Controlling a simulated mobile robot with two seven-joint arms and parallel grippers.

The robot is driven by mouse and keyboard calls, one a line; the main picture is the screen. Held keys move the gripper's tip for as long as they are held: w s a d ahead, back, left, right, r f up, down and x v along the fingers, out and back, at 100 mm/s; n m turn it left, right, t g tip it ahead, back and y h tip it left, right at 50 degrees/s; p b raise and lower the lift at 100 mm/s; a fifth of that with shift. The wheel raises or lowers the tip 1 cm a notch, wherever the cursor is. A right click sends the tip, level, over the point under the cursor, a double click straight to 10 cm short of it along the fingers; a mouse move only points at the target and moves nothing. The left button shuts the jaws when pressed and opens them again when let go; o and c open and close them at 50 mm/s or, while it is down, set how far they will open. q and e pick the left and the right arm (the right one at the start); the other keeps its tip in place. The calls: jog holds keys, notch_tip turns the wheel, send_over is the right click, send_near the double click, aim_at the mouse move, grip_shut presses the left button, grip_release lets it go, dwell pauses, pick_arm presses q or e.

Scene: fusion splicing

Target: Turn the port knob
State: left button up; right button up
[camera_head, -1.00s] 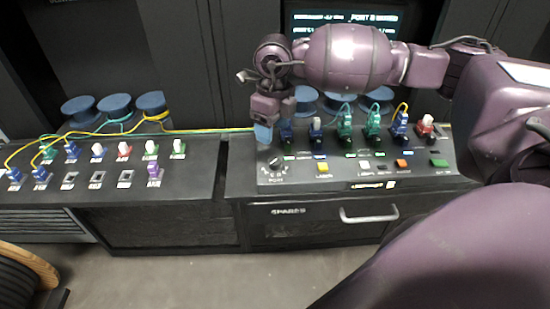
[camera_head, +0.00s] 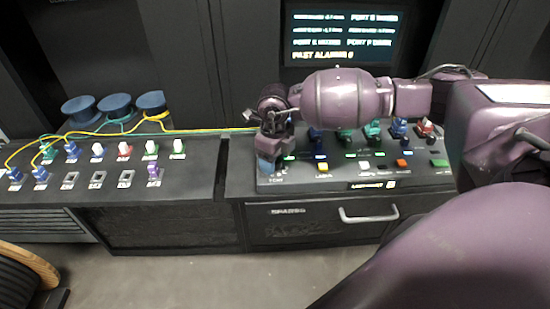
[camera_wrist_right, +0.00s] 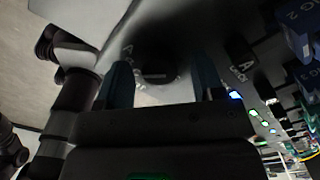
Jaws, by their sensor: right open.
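My right gripper (camera_head: 267,163) is over the front left corner of the console, its blue fingertips low at the port knob's place. The gripper hides the knob in the head view. In the right wrist view the dark round port knob (camera_wrist_right: 158,76) shows between the two fingers of the open right gripper (camera_wrist_right: 160,65), with a gap on each side. Letters are printed on the panel around it. Whether a finger touches the knob, I cannot tell. My left gripper is in neither view.
The console (camera_head: 330,183) carries several coloured connectors behind the gripper and a row of buttons, with a yellow button (camera_head: 321,167) to its right. A screen (camera_head: 345,37) with text stands behind. The left bench (camera_head: 200,190) holds connectors, spools and yellow cables.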

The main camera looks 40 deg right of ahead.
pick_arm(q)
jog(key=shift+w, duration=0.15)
pick_arm(e)
jog(key=shift+c, duration=0.3)
jog(key=c, duration=0.9)
jog(key=shift+o, duration=0.2)
jog(key=shift+f+n+b, duration=0.15)
jog(key=shift+n+b, duration=0.3)
jog(key=shift+n, duration=0.45)
jog(key=n+b, duration=0.2)
jog(key=n, duration=0.4)
jog(key=shift+b, duration=0.35)
jog(key=n+b, duration=0.1)
jog(key=n, duration=0.3)
jog(key=shift+b, duration=0.3)
jog(key=n+b, duration=0.2)
jog(key=n, duration=0.2)
jog(key=shift+n, duration=0.3)
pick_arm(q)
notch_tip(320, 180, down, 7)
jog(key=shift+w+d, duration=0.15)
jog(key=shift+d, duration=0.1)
pick_arm(e)
jog(key=shift+n, duration=0.8)
pick_arm(q)
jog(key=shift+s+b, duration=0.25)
jog(key=shift+b, duration=0.05)
